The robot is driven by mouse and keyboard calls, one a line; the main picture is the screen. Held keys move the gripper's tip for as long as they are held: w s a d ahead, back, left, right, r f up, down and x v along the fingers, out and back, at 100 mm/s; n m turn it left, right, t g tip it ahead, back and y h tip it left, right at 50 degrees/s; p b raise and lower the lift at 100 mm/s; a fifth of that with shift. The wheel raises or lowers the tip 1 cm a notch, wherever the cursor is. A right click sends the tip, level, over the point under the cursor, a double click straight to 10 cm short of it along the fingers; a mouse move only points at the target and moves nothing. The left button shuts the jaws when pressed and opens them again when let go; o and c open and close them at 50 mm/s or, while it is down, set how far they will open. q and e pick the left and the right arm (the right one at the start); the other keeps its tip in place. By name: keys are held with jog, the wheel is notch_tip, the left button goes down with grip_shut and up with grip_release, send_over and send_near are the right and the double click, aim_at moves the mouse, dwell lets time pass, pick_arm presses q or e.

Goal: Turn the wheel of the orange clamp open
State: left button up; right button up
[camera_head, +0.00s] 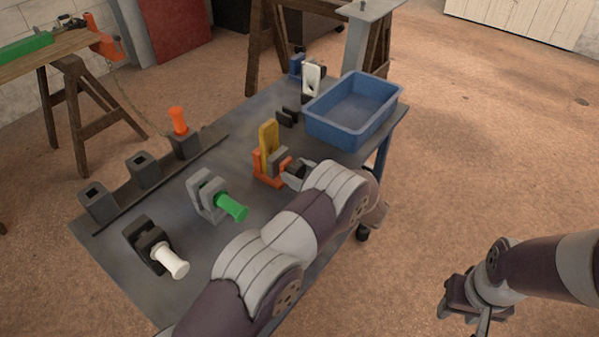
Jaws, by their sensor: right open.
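The orange clamp (262,181) stands on the grey bench, right of its middle. A yellow upright piece (268,140) stands in its jaws. My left gripper (290,172) is at the right side of the clamp, where its wheel seems to be. The wheel is mostly hidden by the gripper, and I cannot tell whether the fingers are closed on it. My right gripper (466,314) is open and empty, low at the right, away from the bench and partly cut off by the frame's lower edge.
Clamps with green (232,207) and white (171,262) handles stand at the front left of the bench (215,155). Several dark sockets line its left edge, one holding an orange handle (178,121). A blue bin (338,130) stands at the far right end.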

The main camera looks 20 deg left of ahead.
pick_arm(q)
jog(key=shift+c, duration=0.9)
jog(key=n+b, duration=0.2)
jog(key=n, duration=0.1)
jog(key=shift+f+n+b, duration=0.2)
jog(key=shift+n+b, duration=0.1)
jog(key=shift+b, duration=0.1)
jog(key=n+b, duration=0.3)
jog(key=n, duration=0.1)
jog(key=shift+s+r+n+b, duration=0.1)
jog(key=shift+n+b, duration=0.35)
jog(key=shift+n, duration=0.25)
